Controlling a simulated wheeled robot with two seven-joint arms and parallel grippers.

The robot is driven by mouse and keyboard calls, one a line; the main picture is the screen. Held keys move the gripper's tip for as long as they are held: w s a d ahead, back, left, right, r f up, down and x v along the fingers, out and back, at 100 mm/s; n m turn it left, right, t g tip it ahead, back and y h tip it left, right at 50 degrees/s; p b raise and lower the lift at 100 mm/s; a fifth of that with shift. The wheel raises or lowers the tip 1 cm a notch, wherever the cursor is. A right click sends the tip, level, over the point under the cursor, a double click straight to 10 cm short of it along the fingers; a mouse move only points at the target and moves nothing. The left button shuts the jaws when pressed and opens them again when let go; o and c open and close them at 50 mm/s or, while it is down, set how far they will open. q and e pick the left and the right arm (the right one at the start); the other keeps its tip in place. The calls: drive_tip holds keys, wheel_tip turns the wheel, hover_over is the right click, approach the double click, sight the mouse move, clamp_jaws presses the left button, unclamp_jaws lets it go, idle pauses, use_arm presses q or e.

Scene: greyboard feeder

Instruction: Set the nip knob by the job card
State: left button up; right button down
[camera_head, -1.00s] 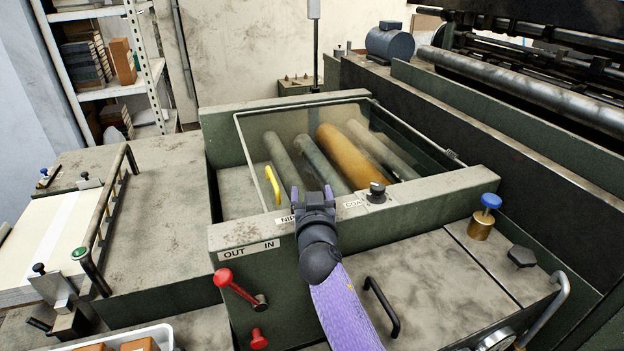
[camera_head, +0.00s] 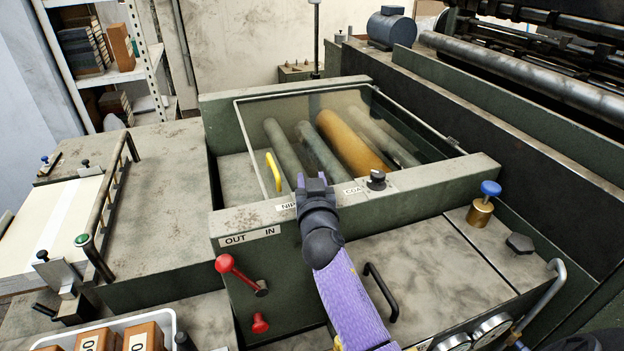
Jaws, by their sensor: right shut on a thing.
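My right gripper (camera_head: 313,183) is over the top ledge (camera_head: 430,187) of the roller unit, shut at the place marked by the partly covered NIP label (camera_head: 286,206). The nip knob is hidden by the gripper, so its pointer and scale cannot be read. A second black knob (camera_head: 376,181) stands to the right on the same ledge, by a label that seems to begin with COA. I cannot make out a job card in this view. My left gripper is not in view.
A clear cover with a yellow handle (camera_head: 273,171) lies over several rollers behind the gripper. A red lever (camera_head: 226,264) under the OUT/IN label, a black handle (camera_head: 381,292) and a blue-topped knob (camera_head: 490,188) are nearby. A white bin (camera_head: 169,319) holds boxes.

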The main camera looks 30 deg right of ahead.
drive_tip(key=n+y+p, duration=0.1)
drive_tip(key=y, duration=0.1)
drive_tip(key=n+t+y+p, duration=0.1)
drive_tip(key=p, duration=0.1)
drive_tip(key=shift+a+r+n+y, duration=0.15)
drive_tip(key=shift+r+n+y, duration=0.15)
drive_tip(key=shift+n+y, duration=0.1)
drive_tip(key=n+t+y+p, duration=0.1)
drive_tip(key=y, duration=0.1)
drive_tip(key=shift+w+a+n+y+p, duration=0.1)
drive_tip(key=shift+n+y+p, duration=0.2)
drive_tip(key=shift+p, duration=0.1)
drive_tip(key=n+y, duration=0.1)
drive_tip(key=y, duration=0.2)
drive_tip(key=shift+a+f+n+p, duration=0.2)
drive_tip(key=shift+f+n+p, duration=0.1)
drive_tip(key=shift+n, duration=0.1)
drive_tip(key=shift+a+n+y, duration=0.1)
drive_tip(key=shift+n+y, duration=0.5)
drive_tip(key=shift+y, duration=0.7)
drive_tip(key=c, duration=0.6)
unclamp_jaws()
drive_tip(key=o, duration=0.3)
